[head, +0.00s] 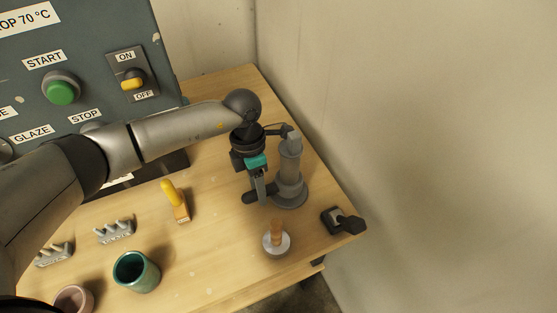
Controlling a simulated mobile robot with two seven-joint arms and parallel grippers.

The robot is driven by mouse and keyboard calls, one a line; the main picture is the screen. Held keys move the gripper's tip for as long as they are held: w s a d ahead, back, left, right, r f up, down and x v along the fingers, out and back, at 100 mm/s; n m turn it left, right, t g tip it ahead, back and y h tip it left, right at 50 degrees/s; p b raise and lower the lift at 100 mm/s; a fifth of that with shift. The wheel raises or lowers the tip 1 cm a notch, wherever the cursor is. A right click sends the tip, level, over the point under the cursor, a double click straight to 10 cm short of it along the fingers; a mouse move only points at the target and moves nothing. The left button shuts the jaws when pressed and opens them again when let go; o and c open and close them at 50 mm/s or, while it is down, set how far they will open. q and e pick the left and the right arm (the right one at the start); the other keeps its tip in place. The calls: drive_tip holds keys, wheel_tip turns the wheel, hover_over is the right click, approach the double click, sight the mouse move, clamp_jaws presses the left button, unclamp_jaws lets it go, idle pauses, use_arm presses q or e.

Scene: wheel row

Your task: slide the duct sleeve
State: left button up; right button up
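A grey upright duct (290,158) stands near the table's right edge. A wider grey sleeve (290,192) surrounds its lower part, with a dark stub handle (252,197) sticking out to the left. My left gripper (260,196) points down just left of the duct, its fingertips at the handle. The fingers overlap the handle in this view; I cannot tell whether they are closed on it. My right gripper is not in view.
A wooden-handled tool on a round base (276,240) and a black lever (344,220) stand nearby. A yellow-handled brush (174,200), a teal cup (136,271) and small racks lie left. A control panel (85,60) stands behind; a wall rises right.

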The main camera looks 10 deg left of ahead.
use_arm(q)
drive_tip(key=shift+o, duration=0.8)
drive_tip(key=shift+r, duration=0.15)
wheel_tip(320, 180, up, 7)
drive_tip(key=w+p, duration=0.1)
drive_tip(key=p, duration=0.3)
drive_tip(key=shift+a, duration=0.4)
drive_tip(key=shift+f, duration=0.2)
